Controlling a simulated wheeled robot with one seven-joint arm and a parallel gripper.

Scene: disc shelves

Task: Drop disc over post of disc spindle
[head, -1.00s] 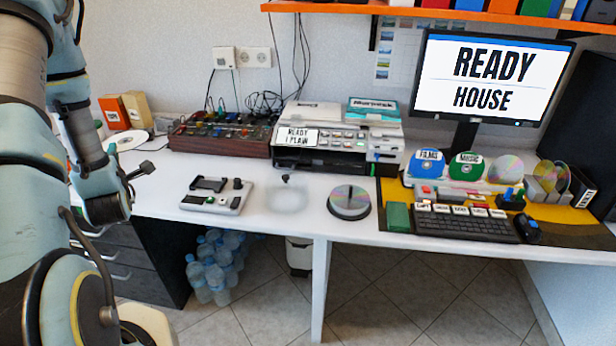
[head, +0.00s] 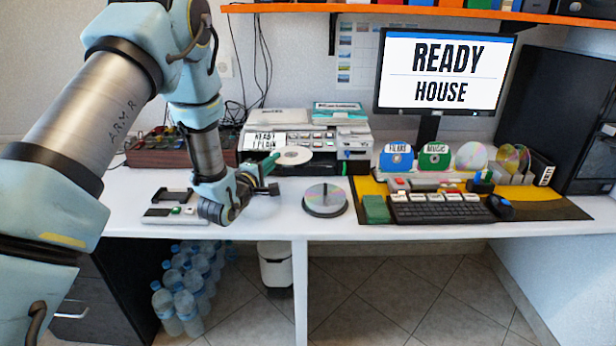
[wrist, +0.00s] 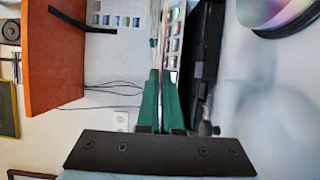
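My gripper (head: 275,158) has green fingers and is shut on the rim of a white disc (head: 294,155). The disc is held level above the desk, in front of the printer. In the wrist view the green fingers (wrist: 160,95) pinch the disc (wrist: 160,40), which shows nearly edge-on. The disc spindle (head: 325,204) stands on the desk, to the right of and below the held disc, with shiny discs stacked on its dark base. It is partly cut off in the wrist view (wrist: 285,10). The held disc is apart from the spindle.
The printer stack (head: 310,140) stands close behind the held disc. A small grey device (head: 165,216) is left, partly behind my arm. A yellow-black mat (head: 530,206) with a keyboard (head: 440,209) and green box (head: 375,209) lies right of the spindle. Desk before the spindle is clear.

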